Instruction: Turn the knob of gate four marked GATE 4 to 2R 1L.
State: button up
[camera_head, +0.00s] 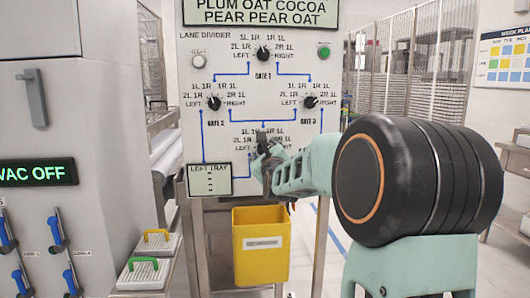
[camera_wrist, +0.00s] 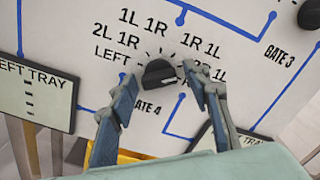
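The gate four knob (camera_wrist: 160,73) is black, on the white panel above the printed GATE 4 label (camera_wrist: 146,108) in the wrist view. Its bar lies nearly level; I cannot tell which mark it points at. In the head view my gripper (camera_head: 265,150) is in front of the lower dial and hides most of that knob.
The gate 1 knob (camera_head: 263,54), left gate 2 knob (camera_head: 214,103) and right knob (camera_head: 310,102) are on the same panel. A LEFT TRAY display (camera_head: 210,180) is lower left. A yellow bin (camera_head: 261,250) is below the panel. A VAC OFF cabinet (camera_head: 40,172) stands left.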

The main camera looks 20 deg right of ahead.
jog(key=shift+s, duration=0.1)
jog(key=v, duration=0.7)
dwell(0.4)
jog(key=shift+s+a, duration=0.1)
jog(key=shift+s, duration=0.05)
